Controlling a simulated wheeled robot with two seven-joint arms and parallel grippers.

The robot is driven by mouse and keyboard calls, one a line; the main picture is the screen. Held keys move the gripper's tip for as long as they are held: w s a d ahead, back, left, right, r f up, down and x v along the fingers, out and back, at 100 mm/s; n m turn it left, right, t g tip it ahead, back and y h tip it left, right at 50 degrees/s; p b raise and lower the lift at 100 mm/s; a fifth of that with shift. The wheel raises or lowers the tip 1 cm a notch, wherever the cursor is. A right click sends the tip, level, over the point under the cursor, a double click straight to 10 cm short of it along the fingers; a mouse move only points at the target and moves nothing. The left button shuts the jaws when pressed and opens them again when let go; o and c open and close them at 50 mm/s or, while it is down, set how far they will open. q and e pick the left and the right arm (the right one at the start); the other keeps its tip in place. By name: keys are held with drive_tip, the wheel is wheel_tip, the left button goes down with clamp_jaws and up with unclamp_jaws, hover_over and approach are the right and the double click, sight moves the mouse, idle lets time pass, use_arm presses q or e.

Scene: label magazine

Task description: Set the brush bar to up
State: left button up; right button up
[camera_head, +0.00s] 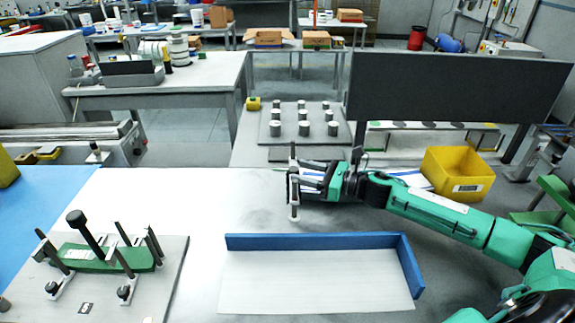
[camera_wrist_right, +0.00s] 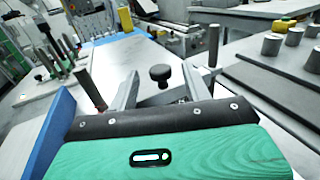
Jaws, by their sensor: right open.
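The label magazine (camera_head: 100,257) is a green base with several dark upright posts on a grey plate at lower left. A long black bar with a round knob (camera_head: 76,218) rises from it, tilted to the left; I take it for the brush bar but no label confirms this. My right gripper (camera_head: 293,187) is open, well to the right of the magazine and above the white table. In the right wrist view, its two fingers (camera_wrist_right: 155,80) are spread apart, with a black knob (camera_wrist_right: 159,74) between them; I cannot tell what it belongs to. My left gripper is not in view.
A white panel with a blue rim (camera_head: 310,242) lies in front of my right gripper. A yellow bin (camera_head: 459,173) stands behind my right arm. A plate with several grey cylinders (camera_head: 269,130) is further back. The white table between magazine and gripper is clear.

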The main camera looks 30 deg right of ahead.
sight(291, 168)
drive_tip(key=p+x, duration=0.1)
drive_tip(key=x, duration=0.3)
drive_tip(key=shift+r, duration=0.1)
drive_tip(key=shift+w+a, duration=0.35)
drive_tip(key=shift+w, duration=0.05)
clamp_jaws()
wheel_tip(291, 168, up, 3)
drive_tip(key=shift+w+r+p, duration=0.1)
drive_tip(key=shift+r+p, duration=0.1)
drive_tip(key=shift+p, duration=0.7)
drive_tip(key=shift+c, duration=1.4)
unclamp_jaws()
drive_tip(key=shift+o, duration=1.4)
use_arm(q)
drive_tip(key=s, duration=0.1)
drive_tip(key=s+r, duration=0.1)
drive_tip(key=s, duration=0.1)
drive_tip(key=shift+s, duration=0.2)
use_arm(e)
drive_tip(key=shift+f, duration=0.1)
